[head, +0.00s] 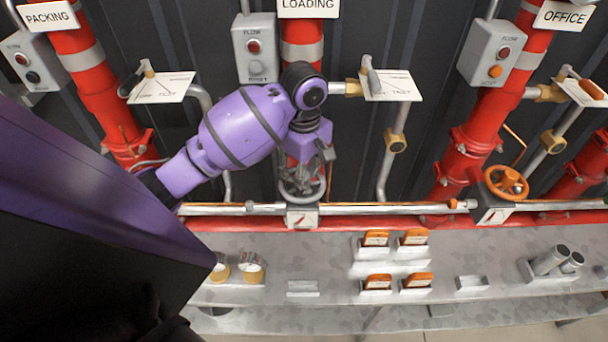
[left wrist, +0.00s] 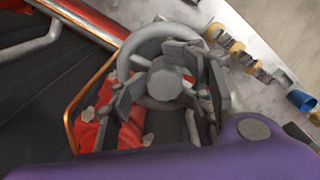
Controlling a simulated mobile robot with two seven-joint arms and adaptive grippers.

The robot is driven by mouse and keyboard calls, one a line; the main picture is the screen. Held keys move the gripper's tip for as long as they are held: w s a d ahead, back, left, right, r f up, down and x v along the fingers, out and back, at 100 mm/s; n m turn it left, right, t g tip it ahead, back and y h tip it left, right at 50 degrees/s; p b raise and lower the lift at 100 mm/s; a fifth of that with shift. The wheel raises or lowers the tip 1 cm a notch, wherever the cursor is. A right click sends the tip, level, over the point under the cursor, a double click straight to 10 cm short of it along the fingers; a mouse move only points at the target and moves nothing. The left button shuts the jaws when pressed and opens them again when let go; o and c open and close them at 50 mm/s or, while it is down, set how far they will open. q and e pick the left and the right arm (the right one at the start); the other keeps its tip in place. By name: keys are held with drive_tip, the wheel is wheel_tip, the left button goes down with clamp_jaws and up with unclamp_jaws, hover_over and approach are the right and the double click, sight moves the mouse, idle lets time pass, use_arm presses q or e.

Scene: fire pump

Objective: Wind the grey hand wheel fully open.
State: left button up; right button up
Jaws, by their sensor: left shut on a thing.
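The grey hand wheel (head: 300,197) sits on the pipe below the LOADING sign, above a small white indicator plate (head: 301,216). My left gripper (head: 304,178) comes down onto the wheel from above and is shut on it. In the left wrist view, the gripper fingers (left wrist: 170,85) reach over the wheel (left wrist: 132,55), either side of its hub. The fingers hide part of the rim and spokes, and the exact contact is hard to make out. My right gripper is not in view.
An orange hand wheel (head: 507,182) is on the pipe to the right. Red risers, grey flow boxes (head: 256,48) and small levers with white plates (head: 394,86) stand around my arm. A grey shelf (head: 325,262) with orange tags (head: 375,239) runs below.

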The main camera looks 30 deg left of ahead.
use_arm(q)
drive_tip(key=shift+f, duration=0.15)
drive_tip(key=n, duration=0.4)
drive_tip(key=shift+a+n, duration=0.15)
drive_tip(key=shift+n, duration=0.15)
drive_tip(key=n, duration=0.3)
drive_tip(key=shift+n, duration=0.3)
drive_tip(key=o, duration=1.5)
drive_tip(key=shift+w+f, duration=0.1)
drive_tip(key=shift+f, duration=0.05)
drive_tip(key=shift+c, duration=0.2)
drive_tip(key=shift+r, duration=0.2)
